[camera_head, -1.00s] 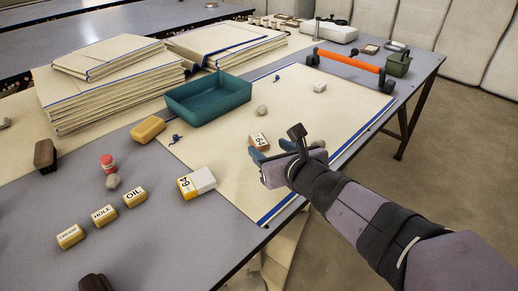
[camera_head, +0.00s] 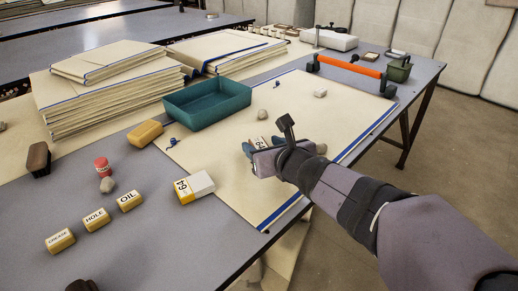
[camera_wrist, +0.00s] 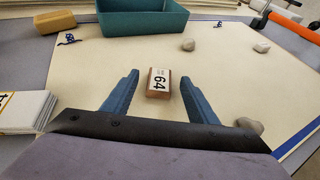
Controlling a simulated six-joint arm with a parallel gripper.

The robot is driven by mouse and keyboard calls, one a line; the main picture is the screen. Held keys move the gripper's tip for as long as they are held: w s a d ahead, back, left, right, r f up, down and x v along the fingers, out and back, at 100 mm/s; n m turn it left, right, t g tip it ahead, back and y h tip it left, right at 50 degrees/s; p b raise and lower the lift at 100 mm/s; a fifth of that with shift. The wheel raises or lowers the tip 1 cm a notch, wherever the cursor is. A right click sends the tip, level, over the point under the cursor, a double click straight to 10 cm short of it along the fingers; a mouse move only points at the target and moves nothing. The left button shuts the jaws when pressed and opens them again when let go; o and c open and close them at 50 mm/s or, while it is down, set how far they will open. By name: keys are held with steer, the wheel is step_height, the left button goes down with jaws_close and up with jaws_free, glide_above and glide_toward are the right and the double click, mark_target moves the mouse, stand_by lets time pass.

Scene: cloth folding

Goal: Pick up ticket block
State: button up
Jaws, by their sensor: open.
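A small brown wooden block with a white label reading 64 (camera_wrist: 159,83) lies on the cream cloth (camera_wrist: 90,75). It is probably the ticket block. In the wrist view it sits between the two blue fingers of my open gripper (camera_wrist: 160,73), with a gap on each side. In the head view the block (camera_head: 260,141) is partly hidden by my gripper (camera_head: 262,149).
A teal tray (camera_head: 207,101) stands beyond, with a yellow block (camera_head: 145,134) left of it. Grey stones lie on the cloth, one (camera_wrist: 248,124) close to my right finger. Labelled blocks, one reading OIL (camera_head: 130,201), stand at the left. An orange-handled bar (camera_head: 348,66) lies far right.

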mark_target(261, 146)
steer(key=shift+x, duration=0.95)
steer(key=shift+s, duration=0.1)
steer(key=c, duration=1.1)
step_height(261, 146, up, 10)
steer(key=p, duration=0.8)
